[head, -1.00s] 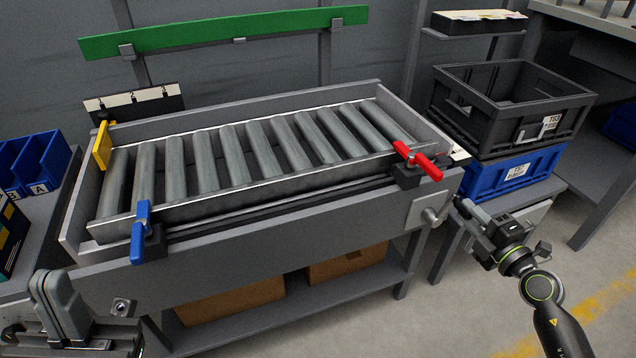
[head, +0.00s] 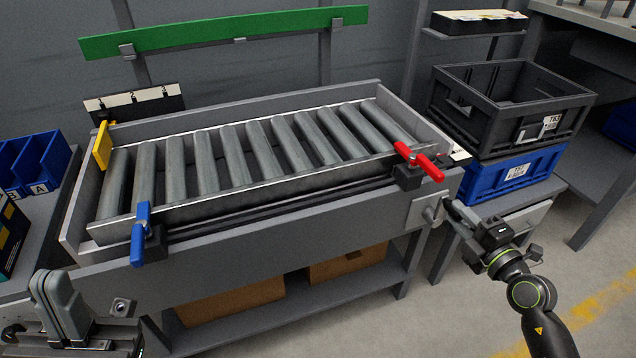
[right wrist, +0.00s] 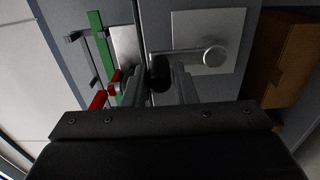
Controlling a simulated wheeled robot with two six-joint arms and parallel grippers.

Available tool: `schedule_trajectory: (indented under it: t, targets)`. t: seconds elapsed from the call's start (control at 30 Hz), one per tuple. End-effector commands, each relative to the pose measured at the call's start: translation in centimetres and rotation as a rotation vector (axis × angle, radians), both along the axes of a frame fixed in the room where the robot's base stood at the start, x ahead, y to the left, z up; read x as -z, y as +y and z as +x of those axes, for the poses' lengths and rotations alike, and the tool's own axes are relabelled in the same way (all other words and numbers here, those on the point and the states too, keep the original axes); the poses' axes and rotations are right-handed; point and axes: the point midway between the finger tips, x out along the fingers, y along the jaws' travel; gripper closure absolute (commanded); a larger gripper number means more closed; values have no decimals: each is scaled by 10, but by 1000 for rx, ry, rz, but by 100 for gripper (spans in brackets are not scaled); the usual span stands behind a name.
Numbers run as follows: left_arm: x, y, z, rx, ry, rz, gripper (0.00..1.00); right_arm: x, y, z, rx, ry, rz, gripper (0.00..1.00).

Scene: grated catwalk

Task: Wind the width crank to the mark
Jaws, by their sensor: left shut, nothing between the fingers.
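The width crank shows in the right wrist view: a pale plate (right wrist: 235,25), a round metal hub (right wrist: 214,56), an arm reaching left and a dark handle knob (right wrist: 160,72). In the head view its plate (head: 420,213) sits at the right end of the conveyor front. My right gripper (head: 450,207) is at the crank, with its fingers on either side of the knob; whether they press on it is unclear. My left gripper (head: 62,308) is shut and empty at lower left.
The roller conveyor (head: 300,205) carries a blue lever (head: 140,232) and a red lever (head: 418,160) on its front rail. A black crate (head: 510,105) on a blue crate (head: 515,175) stands right of it. Blue bins (head: 35,160) are at far left.

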Motion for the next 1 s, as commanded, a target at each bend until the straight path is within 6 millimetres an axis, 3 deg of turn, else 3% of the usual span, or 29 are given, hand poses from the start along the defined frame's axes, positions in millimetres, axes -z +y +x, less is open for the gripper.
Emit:
schedule_trajectory:
  t: [0.13,0.47,1.0]
  targets:
    - [0,0,0,0,0,1,100,0,0,0,0,0,0,56]
    - [-2,0,0,0,0,1,100,-1,-2,-3,1,-1,-2,56]
    - [-10,0,0,0,-1,0,100,0,-23,-53,1,0,-3,56]
